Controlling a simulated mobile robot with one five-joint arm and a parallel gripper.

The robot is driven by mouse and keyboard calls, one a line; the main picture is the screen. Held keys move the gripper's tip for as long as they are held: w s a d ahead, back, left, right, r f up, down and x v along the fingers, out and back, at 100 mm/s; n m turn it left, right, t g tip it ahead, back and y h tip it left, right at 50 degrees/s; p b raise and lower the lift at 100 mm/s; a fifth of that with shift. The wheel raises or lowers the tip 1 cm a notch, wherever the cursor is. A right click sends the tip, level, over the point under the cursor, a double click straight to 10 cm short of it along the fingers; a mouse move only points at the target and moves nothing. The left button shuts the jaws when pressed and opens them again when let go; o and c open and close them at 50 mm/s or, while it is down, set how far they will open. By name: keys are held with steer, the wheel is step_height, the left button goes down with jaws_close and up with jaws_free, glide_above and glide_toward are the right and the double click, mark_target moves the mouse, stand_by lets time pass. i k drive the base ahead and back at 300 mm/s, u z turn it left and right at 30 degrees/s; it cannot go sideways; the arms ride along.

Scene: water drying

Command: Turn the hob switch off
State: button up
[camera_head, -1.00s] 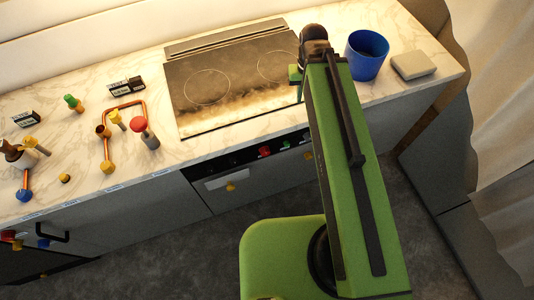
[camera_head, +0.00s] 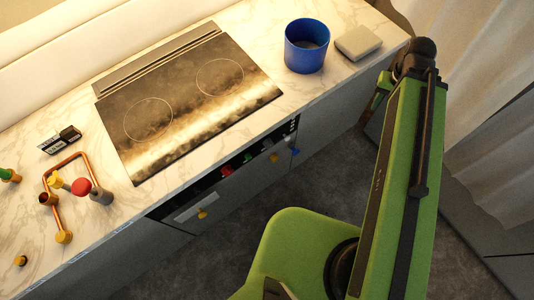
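The black glass hob (camera_head: 185,95) is set in the marble counter, with two ring marks on its top. A dark panel (camera_head: 238,165) lies under the counter edge below the hob. It carries a red knob (camera_head: 227,170), a green knob (camera_head: 248,157), a yellow knob (camera_head: 273,157) and a blue knob (camera_head: 295,152). I cannot tell which one is the hob switch or how it is set. My green arm stands at the right, clear of the panel.
A blue pot (camera_head: 307,47) and a grey flat box (camera_head: 358,43) stand on the counter right of the hob. Copper pipework with a red-topped valve (camera_head: 81,187) stands at the left. A black-and-white box (camera_head: 60,139) lies behind it. Dark floor is free before the cabinets.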

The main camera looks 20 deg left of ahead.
mark_target(227, 171)
steer(key=z, duration=0.25)
steer(key=k, duration=2.7)
steer(key=u, duration=1.55)
steer(key=i, duration=1)
steer(key=u, duration=0.1)
